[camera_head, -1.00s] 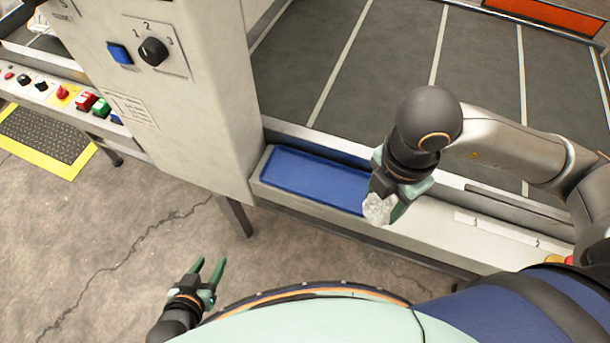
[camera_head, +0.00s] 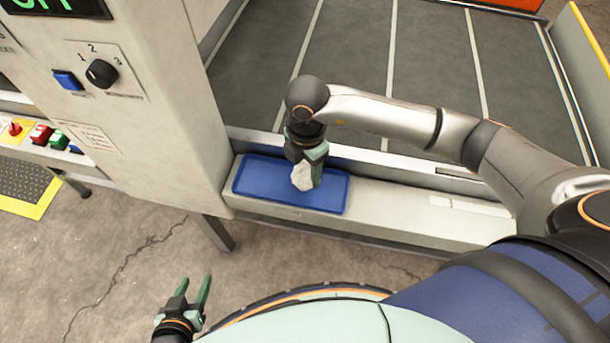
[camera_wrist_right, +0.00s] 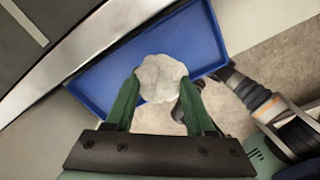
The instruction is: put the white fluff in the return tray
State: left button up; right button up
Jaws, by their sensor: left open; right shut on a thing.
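The white fluff (camera_head: 302,177) is a small pale clump between the fingers of my right gripper (camera_head: 308,170). It also shows in the right wrist view (camera_wrist_right: 161,78), pinched between the green fingertips. The return tray (camera_head: 258,178) is a shallow blue tray on the pale ledge. In the head view the fluff appears over the middle of the tray; in the right wrist view the tray (camera_wrist_right: 205,38) lies behind it. I cannot tell whether the fluff touches the tray. My left gripper (camera_head: 193,290) is open and empty, low at the left, over the floor.
A pale machine column (camera_head: 150,130) with a blue button and a black dial (camera_head: 101,73) stands left of the tray. The pale ledge (camera_head: 400,212) runs on to the right. A dark striped bed (camera_head: 370,60) lies behind the ledge. Floor shows in front.

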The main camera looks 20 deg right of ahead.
aim_at(305, 178)
jog(key=shift+w+a+f, duration=0.1)
jog(key=shift+w+f, duration=0.15)
jog(key=shift+f, duration=1.5)
jog(key=shift+f, duration=0.1)
jog(key=shift+f, duration=0.15)
jog(key=o, duration=1.3)
notch_tip(305, 178, up, 13)
jog(key=shift+s+f+p, duration=0.1)
jog(key=shift+f+p, duration=0.1)
jog(key=shift+p, duration=0.15)
